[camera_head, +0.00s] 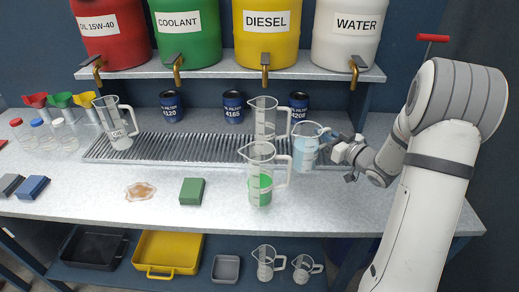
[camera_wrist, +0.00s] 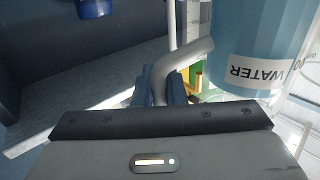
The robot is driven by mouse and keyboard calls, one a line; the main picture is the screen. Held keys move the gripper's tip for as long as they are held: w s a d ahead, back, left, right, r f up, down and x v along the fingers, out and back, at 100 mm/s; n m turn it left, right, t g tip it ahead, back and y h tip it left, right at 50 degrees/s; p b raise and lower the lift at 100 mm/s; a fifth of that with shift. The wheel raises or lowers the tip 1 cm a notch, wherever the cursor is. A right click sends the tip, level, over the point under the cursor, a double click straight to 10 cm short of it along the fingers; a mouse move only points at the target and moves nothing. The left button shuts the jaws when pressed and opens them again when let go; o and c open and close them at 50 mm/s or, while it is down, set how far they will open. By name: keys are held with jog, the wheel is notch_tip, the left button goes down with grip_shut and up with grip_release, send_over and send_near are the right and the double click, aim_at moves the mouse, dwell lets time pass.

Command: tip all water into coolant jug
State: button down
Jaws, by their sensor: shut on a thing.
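The clear water jug (camera_head: 304,153) holds pale blue liquid and is near upright, just right of and behind the coolant jug. My gripper (camera_head: 335,146) is shut on its handle, at its right side. In the wrist view the fingers (camera_wrist: 176,90) close around the handle, and the water jug (camera_wrist: 258,45) shows its WATER label upside down. I cannot tell whether the jug touches the bench. The coolant jug (camera_head: 260,177) stands upright at the bench front with green liquid in its lower part, its handle to the right. Its label is not readable.
Another clear jug (camera_head: 265,116) stands behind the coolant jug. An oil jug (camera_head: 117,125) stands on the left of the drain grate (camera_head: 200,148). Oil filters (camera_head: 233,107) line the back, under the drum shelf.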

jog(key=shift+r, duration=0.15)
jog(key=shift+s+a+r+n, duration=0.15)
jog(key=shift+s+r+n, duration=0.05)
jog(key=shift+r+n, duration=0.35)
jog(key=s+a+r+n+h+p, duration=0.2)
jog(key=s+a+r+n, duration=0.1)
jog(key=a+r+n, duration=0.4)
jog(key=shift+s+r+n+g, duration=0.3)
jog(key=shift+r+n, duration=0.65)
jog(key=shift+r, duration=1.15)
jog(key=shift+a+r, duration=0.1)
jog(key=shift+a, duration=0.05)
jog(key=shift+s+a+r+n+h+b, duration=0.2)
jog(key=shift+s+a+r+n+b, duration=0.1)
jog(key=shift+a+r+n, duration=0.35)
jog(key=shift+s+a+r+n+h+b, duration=0.15)
jog(key=shift+s+a+r+n+h, duration=0.1)
jog(key=shift+a+r+n, duration=0.35)
dwell(1.7)
jog(key=shift+s+a+r+n+h+b, duration=0.15)
jog(key=shift+s+a+r+n+b, duration=0.1)
jog(key=shift+a+n+b, duration=0.2)
jog(key=shift+s+a+r+n+h+b, duration=0.1)
jog(key=shift+s+a+r+n+b, duration=0.2)
jog(key=shift+a+b, duration=0.25)
dwell(0.4)
